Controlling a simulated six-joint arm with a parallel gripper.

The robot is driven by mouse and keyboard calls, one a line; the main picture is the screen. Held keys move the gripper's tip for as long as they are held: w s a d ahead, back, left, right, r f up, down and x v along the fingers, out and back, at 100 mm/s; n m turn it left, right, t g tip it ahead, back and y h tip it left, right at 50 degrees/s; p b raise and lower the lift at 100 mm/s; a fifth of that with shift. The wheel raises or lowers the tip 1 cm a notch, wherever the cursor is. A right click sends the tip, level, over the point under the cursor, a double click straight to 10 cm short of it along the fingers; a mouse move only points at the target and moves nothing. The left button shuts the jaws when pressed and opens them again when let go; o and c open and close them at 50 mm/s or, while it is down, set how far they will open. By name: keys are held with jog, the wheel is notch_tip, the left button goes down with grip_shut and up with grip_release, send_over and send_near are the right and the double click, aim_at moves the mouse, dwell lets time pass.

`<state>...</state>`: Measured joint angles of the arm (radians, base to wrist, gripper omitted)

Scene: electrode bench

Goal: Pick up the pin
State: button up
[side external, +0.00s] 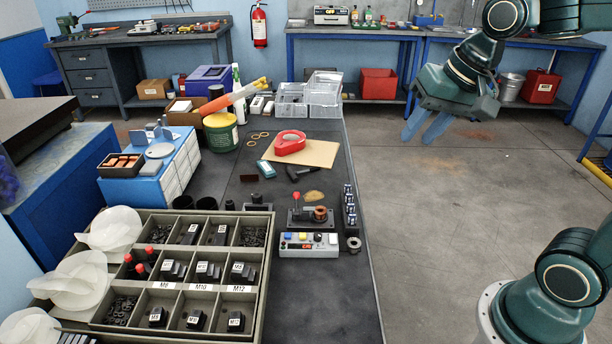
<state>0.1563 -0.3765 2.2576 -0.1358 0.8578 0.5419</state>
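I cannot tell for certain which object is the pin. A small fixture (311,223) on the dark bench carries an upright red-topped piece (296,198) and a copper-coloured ring (320,212). My gripper (424,127) is high at the upper right, beyond the bench's right edge and far from these parts. Its two blue fingers point down with a gap between them, and nothing shows in the gap.
A compartment tray (262,290) of black parts fills the near left of the bench. A button box (309,244) sits in front of the fixture. A red tape dispenser (290,142) lies on a tan board (318,153). The bench's near right is clear.

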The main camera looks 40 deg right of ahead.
jog(key=w+d+f+m, duration=0.2)
jog(key=w+d+m, duration=0.3)
jog(key=w, duration=0.4)
jog(key=m+g+y, duration=0.1)
jog(key=m+y, duration=0.2)
jog(key=m, duration=1.2)
send_over(349, 185)
jog(key=s+d, duration=0.2)
notch_tip(349, 185, down, 26)
jog(key=shift+a, duration=0.25)
jog(key=shift+w, duration=0.1)
jog(key=shift+x, duration=2.55)
grip_shut()
